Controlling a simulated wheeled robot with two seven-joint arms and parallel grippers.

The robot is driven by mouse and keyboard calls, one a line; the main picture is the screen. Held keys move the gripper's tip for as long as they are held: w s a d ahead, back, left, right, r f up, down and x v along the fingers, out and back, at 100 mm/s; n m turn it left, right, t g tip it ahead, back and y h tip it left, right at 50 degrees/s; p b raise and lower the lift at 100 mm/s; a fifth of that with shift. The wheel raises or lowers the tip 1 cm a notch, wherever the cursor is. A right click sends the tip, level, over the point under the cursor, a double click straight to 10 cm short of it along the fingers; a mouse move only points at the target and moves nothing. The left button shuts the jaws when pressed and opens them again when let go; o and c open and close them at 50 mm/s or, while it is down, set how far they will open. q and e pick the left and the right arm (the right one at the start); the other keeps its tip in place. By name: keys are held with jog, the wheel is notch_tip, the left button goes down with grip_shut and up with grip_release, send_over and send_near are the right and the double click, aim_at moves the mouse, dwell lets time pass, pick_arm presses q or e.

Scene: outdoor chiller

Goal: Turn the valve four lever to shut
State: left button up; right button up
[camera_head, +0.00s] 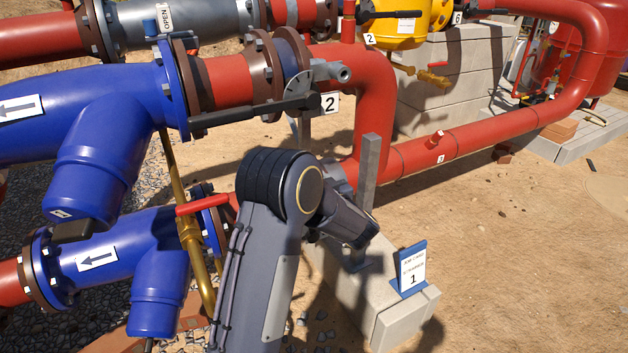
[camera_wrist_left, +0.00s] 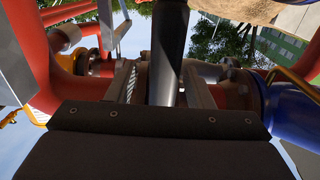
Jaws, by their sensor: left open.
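No tag reading four can be read in either view, so I cannot tell which lever is valve four's. In the left wrist view a dark round bar (camera_wrist_left: 168,45), like a lever handle, runs between the two fingers of my left gripper (camera_wrist_left: 160,72). The fingers stand apart on either side of it; contact is not clear. In the head view my arm rises from the bottom centre and hides the pipework behind it, and its fingers cannot be made out. A long black lever (camera_head: 255,112) crosses the upper red pipe beside a tag 2.
Blue pipes (camera_head: 110,110) with flanges fill the left. A red pipe (camera_head: 470,135) runs right above sandy ground. A grey post (camera_head: 368,170) and a concrete block (camera_head: 405,317) with a blue sign (camera_head: 412,268) stand close to my arm. Open ground lies right.

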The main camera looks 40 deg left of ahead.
pick_arm(q)
jog(key=p+v, duration=0.1)
jog(key=v, duration=0.6)
jog(key=shift+d, duration=0.3)
jog(key=shift+s, duration=0.1)
